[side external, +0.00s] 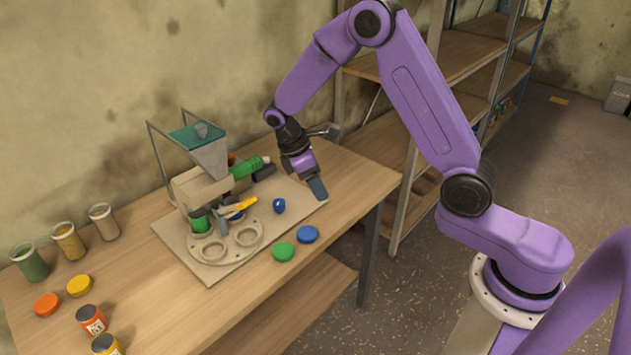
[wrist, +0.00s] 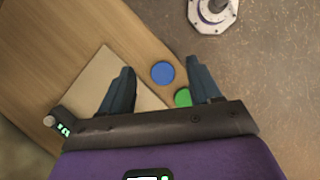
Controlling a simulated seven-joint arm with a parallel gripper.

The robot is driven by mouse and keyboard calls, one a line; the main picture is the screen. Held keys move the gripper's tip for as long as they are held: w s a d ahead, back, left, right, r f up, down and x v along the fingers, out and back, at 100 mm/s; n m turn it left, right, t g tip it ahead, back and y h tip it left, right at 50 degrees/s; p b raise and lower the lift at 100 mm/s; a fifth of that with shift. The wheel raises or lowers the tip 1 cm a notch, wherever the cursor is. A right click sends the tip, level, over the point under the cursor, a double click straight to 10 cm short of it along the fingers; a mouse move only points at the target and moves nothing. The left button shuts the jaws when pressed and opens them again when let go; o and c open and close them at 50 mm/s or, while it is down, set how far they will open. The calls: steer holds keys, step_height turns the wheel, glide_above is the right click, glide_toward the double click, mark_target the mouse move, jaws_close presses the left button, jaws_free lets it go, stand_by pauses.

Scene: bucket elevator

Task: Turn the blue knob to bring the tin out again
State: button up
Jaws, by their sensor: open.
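The blue knob (side external: 279,205) stands on the board at the right of the machine. A round plate (side external: 212,270) with ring-shaped openings lies on the board at the machine's front. A green tin (side external: 199,220) sits at the plate's left edge, under the machine's body. A blue item (side external: 235,215) shows partly behind a yellow-orange arm; I cannot tell if it is a tin. My gripper (side external: 318,188) is open and empty, right of the knob and apart from it, near the board's right corner. In the wrist view, my gripper (wrist: 161,70) has its fingers apart; the knob is out of view.
A grey hopper (side external: 211,158) tops the machine, with a green cylinder (side external: 250,167) beside it. Blue (side external: 307,234) and green (side external: 283,252) lids lie in front of the board (side external: 172,238). Jars, lids and orange and yellow tins stand at the table's left. Shelves are behind right.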

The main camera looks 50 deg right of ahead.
step_height(320, 180, up, 5)
steer(key=m+t+y, duration=0.3)
steer(key=m+y, duration=0.1)
steer(key=m, duration=0.1)
glide_above(279, 202)
step_height(279, 202, down, 18)
steer(key=shift+w+r, duration=0.1)
steer(key=shift+r, duration=0.1)
steer(key=c, duration=1)
